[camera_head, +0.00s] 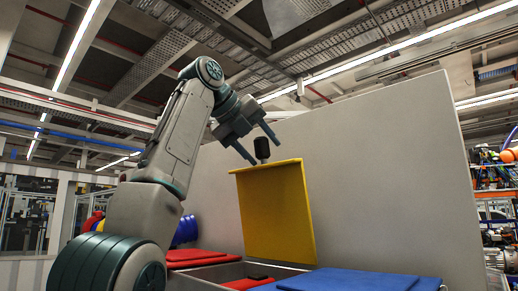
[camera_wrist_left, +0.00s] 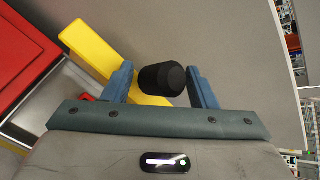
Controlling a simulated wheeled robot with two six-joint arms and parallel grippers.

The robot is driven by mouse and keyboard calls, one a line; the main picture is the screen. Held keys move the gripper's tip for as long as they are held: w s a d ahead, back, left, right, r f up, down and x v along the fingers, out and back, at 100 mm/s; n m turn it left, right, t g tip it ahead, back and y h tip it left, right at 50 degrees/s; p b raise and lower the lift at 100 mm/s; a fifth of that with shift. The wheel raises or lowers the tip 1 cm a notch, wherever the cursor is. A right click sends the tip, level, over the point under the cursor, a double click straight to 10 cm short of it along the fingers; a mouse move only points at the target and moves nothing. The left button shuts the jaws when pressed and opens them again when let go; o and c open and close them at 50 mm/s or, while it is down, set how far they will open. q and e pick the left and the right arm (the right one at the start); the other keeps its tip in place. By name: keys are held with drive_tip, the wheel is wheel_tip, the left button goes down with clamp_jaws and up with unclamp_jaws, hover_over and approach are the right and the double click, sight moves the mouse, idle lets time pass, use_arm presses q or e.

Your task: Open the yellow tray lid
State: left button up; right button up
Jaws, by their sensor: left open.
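The yellow tray lid (camera_head: 275,212) stands upright on its edge, raised from the grey tray (camera_head: 218,273), in the head view. A black knob (camera_head: 262,148) is at its top edge. The wrist view shows the yellow lid (camera_wrist_left: 90,48) and the knob (camera_wrist_left: 162,79) close up. My left gripper (camera_head: 263,151) is open at the top of the lid. In the wrist view its two blue fingers (camera_wrist_left: 158,70) are on either side of the knob, with a visible gap on each side. My right gripper is in neither view.
A red lid (camera_head: 192,256) lies left of the open tray and a blue lid (camera_head: 345,280) lies to its right. Something red (camera_head: 247,284) is inside the tray. A tall grey panel (camera_head: 390,180) stands behind the lid. Blue and red round items are at the left.

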use_arm(q)
drive_tip(key=b+v, duration=0.1)
drive_tip(key=v, duration=0.9)
drive_tip(key=shift+s+a, duration=0.2)
drive_tip(key=shift+a, duration=0.1)
